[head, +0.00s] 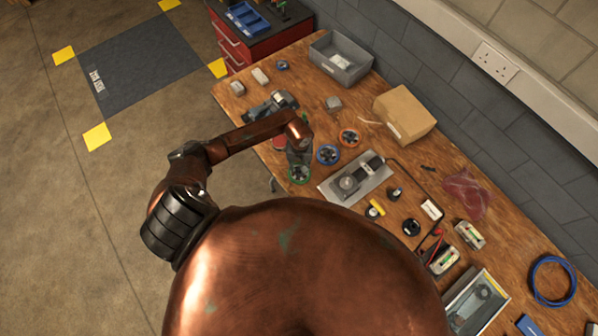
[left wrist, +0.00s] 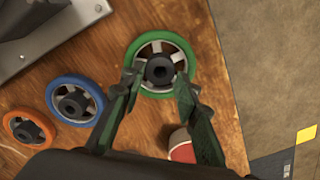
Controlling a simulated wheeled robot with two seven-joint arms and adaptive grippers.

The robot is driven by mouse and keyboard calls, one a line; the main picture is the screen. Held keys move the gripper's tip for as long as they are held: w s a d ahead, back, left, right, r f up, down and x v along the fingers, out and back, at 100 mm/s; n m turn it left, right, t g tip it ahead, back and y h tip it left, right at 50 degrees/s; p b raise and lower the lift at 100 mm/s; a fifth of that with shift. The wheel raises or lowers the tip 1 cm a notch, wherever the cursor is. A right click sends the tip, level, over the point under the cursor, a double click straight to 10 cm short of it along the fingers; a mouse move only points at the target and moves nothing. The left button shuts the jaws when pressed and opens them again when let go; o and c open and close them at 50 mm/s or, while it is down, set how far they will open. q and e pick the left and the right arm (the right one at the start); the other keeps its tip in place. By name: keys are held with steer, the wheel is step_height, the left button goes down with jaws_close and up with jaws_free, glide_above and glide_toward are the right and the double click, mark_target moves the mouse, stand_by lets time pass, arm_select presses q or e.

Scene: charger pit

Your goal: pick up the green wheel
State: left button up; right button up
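The green wheel (head: 299,174) lies flat on the wooden bench near its front edge, partly hidden by my left gripper (head: 299,158) in the head view. In the left wrist view the green wheel (left wrist: 161,63) has a green rim, grey spokes and a dark hub. My left gripper (left wrist: 158,80) is open, with its two fingers apart on either side of the hub, over the near part of the wheel. I cannot tell whether the fingers touch it. My right gripper is not in view.
A blue wheel (left wrist: 74,101) and an orange wheel (left wrist: 28,129) lie in a row beside the green one. A red-and-white round object (left wrist: 181,146) is close to one finger. A metal plate fixture (head: 356,180) stands right of the wheels. The bench edge is near.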

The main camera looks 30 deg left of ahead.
arm_select(q)
steer(key=shift+f, duration=1.35)
steer(key=shift+c, duration=0.3)
jaws_close()
